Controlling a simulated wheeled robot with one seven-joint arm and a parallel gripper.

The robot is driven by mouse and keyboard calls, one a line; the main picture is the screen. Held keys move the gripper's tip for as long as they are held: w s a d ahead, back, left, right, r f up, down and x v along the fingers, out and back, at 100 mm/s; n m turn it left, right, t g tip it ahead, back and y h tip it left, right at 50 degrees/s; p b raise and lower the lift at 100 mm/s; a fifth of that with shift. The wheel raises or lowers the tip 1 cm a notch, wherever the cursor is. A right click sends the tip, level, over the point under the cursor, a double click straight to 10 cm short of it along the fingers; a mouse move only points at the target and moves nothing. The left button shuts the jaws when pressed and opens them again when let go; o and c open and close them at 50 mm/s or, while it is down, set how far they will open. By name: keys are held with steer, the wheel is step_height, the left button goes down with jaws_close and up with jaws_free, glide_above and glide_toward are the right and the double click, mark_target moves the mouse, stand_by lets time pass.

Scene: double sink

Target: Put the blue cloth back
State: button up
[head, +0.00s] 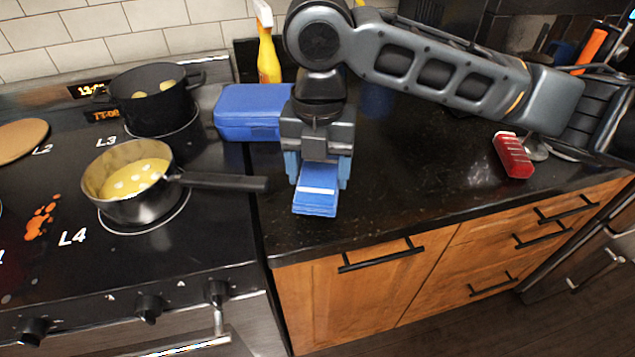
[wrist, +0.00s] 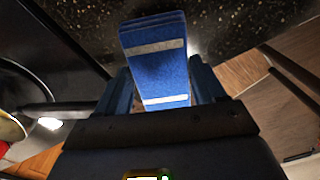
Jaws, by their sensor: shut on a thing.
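The blue cloth (head: 317,199) is a folded blue piece with a white stripe. It hangs out of the front of my gripper (head: 318,180) near the counter's front left edge, beside the stove. In the wrist view, the cloth (wrist: 157,65) lies between the two fingers of my gripper (wrist: 158,85) and shows two pale stripes. My gripper is shut on it. I cannot tell whether the cloth touches the counter.
A blue box (head: 248,112) stands behind my gripper at the left, with a yellow spray bottle (head: 267,58) behind it. A saucepan (head: 130,185) points its handle toward my gripper. A red sponge-like block (head: 513,155) lies at the right. The middle counter (head: 420,180) is clear.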

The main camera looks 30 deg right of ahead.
mark_target(317, 189)
steer(key=shift+f, duration=2.05)
steer(key=shift+f, duration=0.2)
steer(key=o, duration=1)
steer(key=shift+r, duration=0.1)
step_height(317, 189, up, 12)
steer(key=shift+r, duration=0.15)
